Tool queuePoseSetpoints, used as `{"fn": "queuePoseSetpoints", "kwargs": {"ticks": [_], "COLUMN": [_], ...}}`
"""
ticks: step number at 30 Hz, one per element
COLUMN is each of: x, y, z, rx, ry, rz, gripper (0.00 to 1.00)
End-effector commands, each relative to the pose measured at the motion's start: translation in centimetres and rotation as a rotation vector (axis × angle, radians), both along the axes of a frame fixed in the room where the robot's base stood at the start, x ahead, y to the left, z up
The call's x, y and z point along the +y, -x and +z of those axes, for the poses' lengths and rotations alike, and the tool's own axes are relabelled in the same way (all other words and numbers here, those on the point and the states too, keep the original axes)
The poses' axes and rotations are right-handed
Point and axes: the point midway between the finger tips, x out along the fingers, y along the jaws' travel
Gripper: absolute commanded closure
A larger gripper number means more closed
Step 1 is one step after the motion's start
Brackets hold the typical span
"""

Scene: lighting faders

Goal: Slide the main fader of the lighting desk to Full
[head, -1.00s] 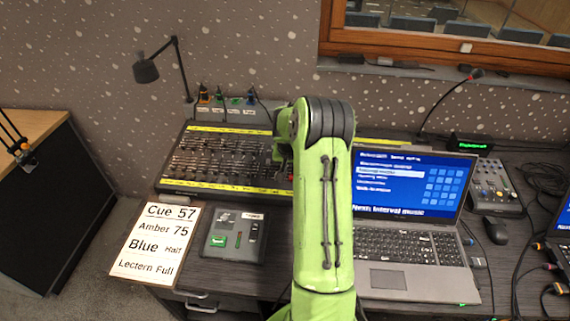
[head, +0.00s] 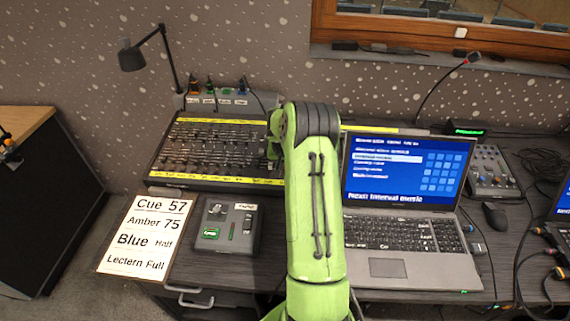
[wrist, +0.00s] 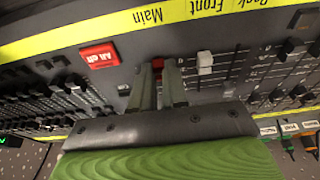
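The lighting desk (head: 165,185) stands against the wall, left of my arm in the head view. My arm hides its right part there, with the main fader and my gripper. In the wrist view the picture is upside down. The red main fader cap (wrist: 158,63) sits near the "Main" end of the yellow label strip (wrist: 130,25). My gripper (wrist: 159,68) has one finger on each side of this cap, and the cap fills the narrow gap between the tips. A red "All off" button (wrist: 99,56) is left of it, and a white fader cap (wrist: 205,62) is to the right.
A laptop (head: 388,268) stands right of my arm. A small grey box (head: 228,228) and a cue sheet (head: 146,236) lie in front of the desk. A black lamp (head: 133,56) and a row of plugs (head: 228,100) are behind it.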

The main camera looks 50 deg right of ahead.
Motion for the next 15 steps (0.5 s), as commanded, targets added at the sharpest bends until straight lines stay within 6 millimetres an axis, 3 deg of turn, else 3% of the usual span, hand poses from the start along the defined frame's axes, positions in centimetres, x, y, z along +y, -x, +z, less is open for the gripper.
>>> {"fn": "queuePoseSetpoints", "kwargs": {"ticks": [15], "x": [-1.4], "y": [-1.2], "z": [0.2], "rx": [-0.001], "ry": [0.001], "rz": [0.0], "gripper": [0.99]}}
